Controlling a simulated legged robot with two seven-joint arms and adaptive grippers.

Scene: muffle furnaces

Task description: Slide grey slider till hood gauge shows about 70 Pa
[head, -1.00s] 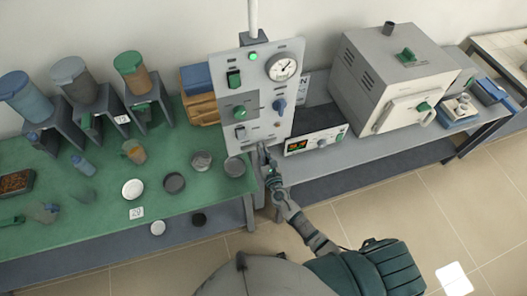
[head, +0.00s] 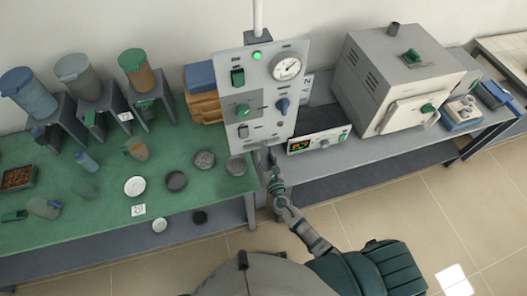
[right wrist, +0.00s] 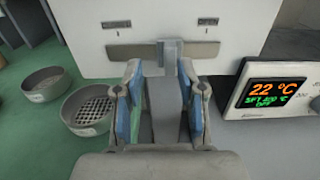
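The hood gauge (head: 286,66) is a round white dial at the upper right of the upright grey control panel (head: 262,125). Its needle and scale are too small to read. The grey slider (right wrist: 170,52) is a small upright block on a horizontal slotted strip low on the panel in the right wrist view. My right gripper (right wrist: 160,75) is open, its blue-padded fingers spread just in front of the slider, which lies between the fingertip lines. Contact cannot be told. In the head view this gripper (head: 273,160) is at the panel's lower edge. My left gripper is out of view.
A temperature controller (right wrist: 268,90) reading 22 °C stands close to the right of my right gripper. Metal dishes (right wrist: 88,108) are close to its left on the green table (head: 100,215). A furnace (head: 390,85) stands further right.

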